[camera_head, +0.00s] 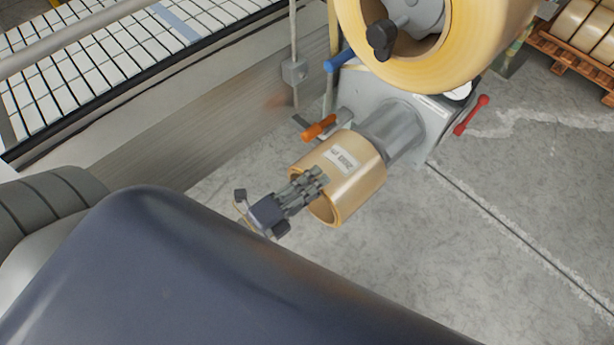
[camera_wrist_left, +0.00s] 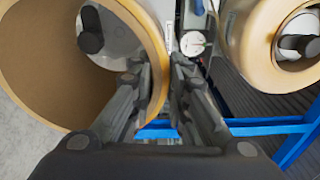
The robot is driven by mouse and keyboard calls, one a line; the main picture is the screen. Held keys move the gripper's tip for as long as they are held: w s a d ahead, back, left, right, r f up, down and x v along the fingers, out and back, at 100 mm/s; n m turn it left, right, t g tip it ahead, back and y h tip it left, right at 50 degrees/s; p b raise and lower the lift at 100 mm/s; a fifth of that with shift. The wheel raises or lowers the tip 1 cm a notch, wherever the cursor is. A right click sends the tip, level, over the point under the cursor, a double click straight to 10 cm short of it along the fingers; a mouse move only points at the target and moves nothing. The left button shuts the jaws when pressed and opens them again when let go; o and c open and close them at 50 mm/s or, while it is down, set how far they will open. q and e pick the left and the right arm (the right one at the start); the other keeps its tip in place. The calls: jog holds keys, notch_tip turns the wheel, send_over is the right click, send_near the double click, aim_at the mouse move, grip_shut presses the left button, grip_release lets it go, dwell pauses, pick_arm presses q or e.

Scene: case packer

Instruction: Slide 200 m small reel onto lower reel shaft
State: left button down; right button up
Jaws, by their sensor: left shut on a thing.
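The small reel (camera_head: 358,178), tan tape with a white "200 m" label, hangs in the air in front of the lower reel shaft (camera_head: 395,130), a grey cylinder on a grey machine plate. My left gripper (camera_head: 318,183) is shut on the reel's near rim, one finger inside the hollow core and one outside. In the left wrist view the reel (camera_wrist_left: 155,70) fills the left side, and the grey shaft end with its black knob (camera_wrist_left: 91,42) shows through the core. I cannot tell whether the shaft tip is inside the core. My right gripper is not in view.
A large tape reel (camera_head: 460,60) with a black knob sits close above. An orange handle (camera_head: 319,127) is just left of the small reel, and a red handle (camera_head: 471,115) is to the right. A conveyor (camera_head: 110,50) runs at upper left.

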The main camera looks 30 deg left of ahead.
aim_at(346, 155)
pick_arm(q)
jog(key=shift+x, duration=3.25)
jog(key=shift+a+x, duration=0.2)
jog(key=shift+x, duration=1.55)
jog(key=shift+a+b+x, duration=0.15)
jog(key=shift+x, duration=1.65)
jog(key=shift+a+b+x, duration=0.15)
jog(key=shift+x, duration=1.65)
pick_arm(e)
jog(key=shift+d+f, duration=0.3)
pick_arm(q)
jog(key=shift+w, duration=0.15)
jog(key=shift+f, duration=0.25)
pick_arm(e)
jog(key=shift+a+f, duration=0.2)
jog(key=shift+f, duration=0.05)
